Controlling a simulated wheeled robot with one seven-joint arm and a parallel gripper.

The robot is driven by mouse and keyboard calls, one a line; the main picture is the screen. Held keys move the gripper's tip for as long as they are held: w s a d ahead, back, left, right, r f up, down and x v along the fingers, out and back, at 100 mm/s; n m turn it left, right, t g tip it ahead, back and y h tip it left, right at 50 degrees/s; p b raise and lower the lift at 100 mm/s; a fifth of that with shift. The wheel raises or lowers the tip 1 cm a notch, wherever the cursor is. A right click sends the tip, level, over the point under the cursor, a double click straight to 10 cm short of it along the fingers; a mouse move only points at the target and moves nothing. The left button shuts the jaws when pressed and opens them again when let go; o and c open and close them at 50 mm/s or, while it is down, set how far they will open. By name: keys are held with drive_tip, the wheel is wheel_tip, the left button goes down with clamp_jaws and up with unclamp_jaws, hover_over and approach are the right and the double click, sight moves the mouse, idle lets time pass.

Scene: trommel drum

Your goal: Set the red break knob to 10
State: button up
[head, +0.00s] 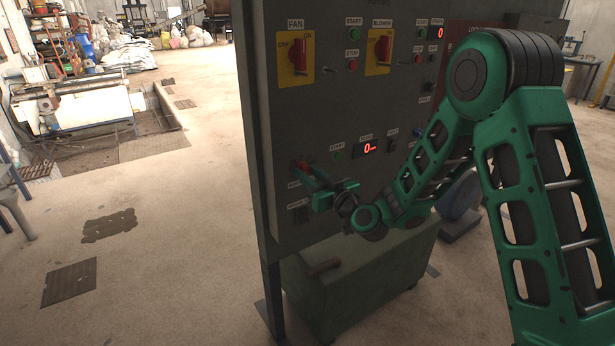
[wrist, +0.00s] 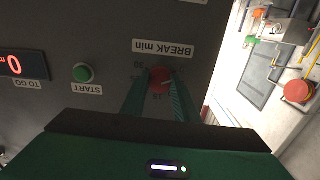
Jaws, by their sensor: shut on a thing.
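Small scale numbers surround the knob, partly hidden by my fingers. Which number the knob points to is too small to read surely. My gripper (wrist: 160,88) is shut on the knob, with one green finger on each side. In the head view, my gripper (head: 308,172) reaches the lower left of the panel, and a bit of the red knob (head: 304,162) shows at its tips.
A green START button (wrist: 83,73) and a red digital display reading 0 (wrist: 14,64) lie beside the knob. The panel (head: 300,110) also carries the yellow-plated FAN switch (head: 297,57) and BLOWER switch (head: 380,50). A green box (head: 350,285) stands below. The floor to the left is open.

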drive_tip(key=shift+f+m, duration=0.1)
drive_tip(key=shift+m, duration=7.1)
drive_tip(key=shift+d, duration=0.1)
drive_tip(key=o, duration=1.1)
drive_tip(key=shift+c, duration=0.2)
drive_tip(key=shift+s, duration=0.1)
